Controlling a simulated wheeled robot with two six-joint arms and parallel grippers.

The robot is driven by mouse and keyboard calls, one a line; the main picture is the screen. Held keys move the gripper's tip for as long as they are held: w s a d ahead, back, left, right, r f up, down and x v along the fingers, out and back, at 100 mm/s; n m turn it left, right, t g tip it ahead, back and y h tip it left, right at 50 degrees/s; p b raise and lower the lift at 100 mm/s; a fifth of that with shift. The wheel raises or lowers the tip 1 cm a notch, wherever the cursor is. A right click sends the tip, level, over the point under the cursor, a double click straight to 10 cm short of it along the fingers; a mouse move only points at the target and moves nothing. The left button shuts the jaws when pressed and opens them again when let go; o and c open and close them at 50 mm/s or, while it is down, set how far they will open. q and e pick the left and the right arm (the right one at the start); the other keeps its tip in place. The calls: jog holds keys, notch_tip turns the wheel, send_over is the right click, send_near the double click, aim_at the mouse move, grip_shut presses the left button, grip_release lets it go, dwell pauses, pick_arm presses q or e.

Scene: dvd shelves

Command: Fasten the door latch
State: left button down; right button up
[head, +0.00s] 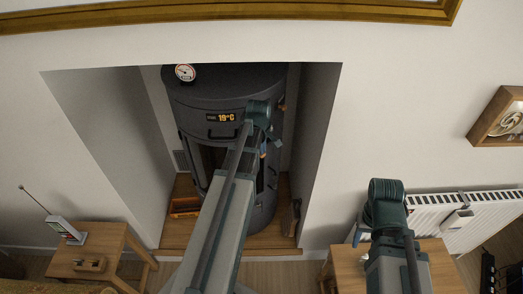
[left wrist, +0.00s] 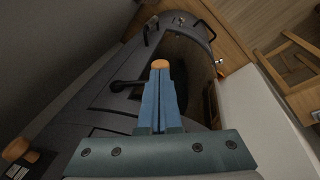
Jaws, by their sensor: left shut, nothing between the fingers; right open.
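A dark grey round stove (head: 205,95) stands in the wall alcove, and its front also shows in the left wrist view (left wrist: 85,105). A black lever handle (left wrist: 128,85), which looks like the latch, sticks out from the stove front, just left of my left fingertips in the left wrist view. My left gripper (left wrist: 160,66) is shut and empty, its blue fingers together with an orange tip, in front of the stove. In the head view the left gripper (head: 265,148) is at the stove's right side. My right gripper (head: 358,232) is open, mostly hidden by its wrist, away from the stove.
A dial gauge (head: 185,73) and a lit display (head: 221,118) reading 19°C are on the stove. Alcove walls stand close on both sides. A wooden table (head: 105,240) is at left. A white radiator (head: 485,215) is at right, beside another wooden table (head: 440,262).

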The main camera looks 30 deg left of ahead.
pick_arm(q)
jog(key=shift+w+f, duration=0.1)
jog(key=shift+f, duration=0.4)
pick_arm(e)
jog(key=shift+f, duration=0.45)
jog(key=shift+f, duration=0.15)
